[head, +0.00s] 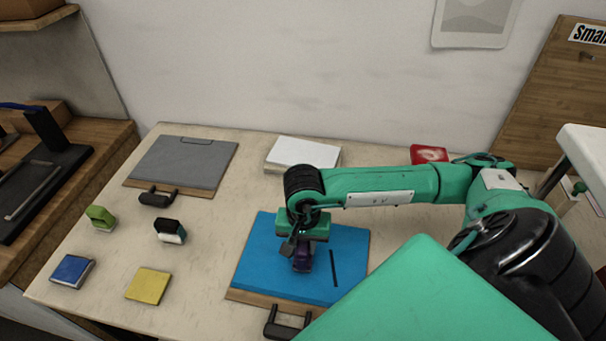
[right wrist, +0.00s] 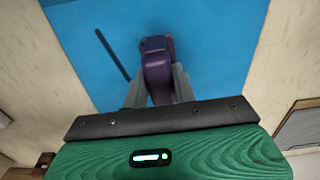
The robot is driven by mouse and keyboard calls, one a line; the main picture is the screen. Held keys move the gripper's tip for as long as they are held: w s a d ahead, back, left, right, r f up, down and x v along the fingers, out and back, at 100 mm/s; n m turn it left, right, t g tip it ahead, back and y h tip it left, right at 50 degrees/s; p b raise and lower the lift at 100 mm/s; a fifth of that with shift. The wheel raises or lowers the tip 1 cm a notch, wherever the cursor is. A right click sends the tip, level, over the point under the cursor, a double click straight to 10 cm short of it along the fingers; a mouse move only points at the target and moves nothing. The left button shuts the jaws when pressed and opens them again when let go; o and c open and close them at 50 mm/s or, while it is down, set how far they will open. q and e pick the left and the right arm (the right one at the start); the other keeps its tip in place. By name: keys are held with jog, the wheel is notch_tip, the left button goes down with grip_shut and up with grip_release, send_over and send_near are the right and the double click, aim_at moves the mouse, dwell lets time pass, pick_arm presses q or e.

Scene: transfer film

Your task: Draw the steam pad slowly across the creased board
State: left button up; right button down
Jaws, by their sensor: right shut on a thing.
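A blue-faced board (head: 262,268) on a wooden backing lies near the table's front edge, with a black handle at its front. A dark straight line (head: 334,268), perhaps the crease, runs on its right part; it also shows in the right wrist view (right wrist: 112,54). My right gripper (head: 302,243) points down over the board's middle, shut on a purple pad (head: 302,261), which I take for the steam pad. In the right wrist view the purple pad (right wrist: 156,70) sits between the grey fingers. I cannot tell if it touches the board. My left gripper is not in view.
A grey board (head: 182,163) with a black handle lies at the back left. A white stack (head: 302,154) and a red box (head: 428,154) stand at the back. A green block (head: 101,217), a dark-and-white tool (head: 170,231), a blue pad (head: 72,270) and a yellow pad (head: 148,285) lie left.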

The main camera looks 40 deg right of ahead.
jog(key=shift+d, duration=0.1)
dwell(0.4)
jog(key=shift+s+d+b, duration=0.65)
jog(key=shift+s, duration=0.15)
jog(key=shift+s+d+b, duration=0.6)
jog(key=shift+s, duration=0.2)
jog(key=shift+s+d, duration=0.1)
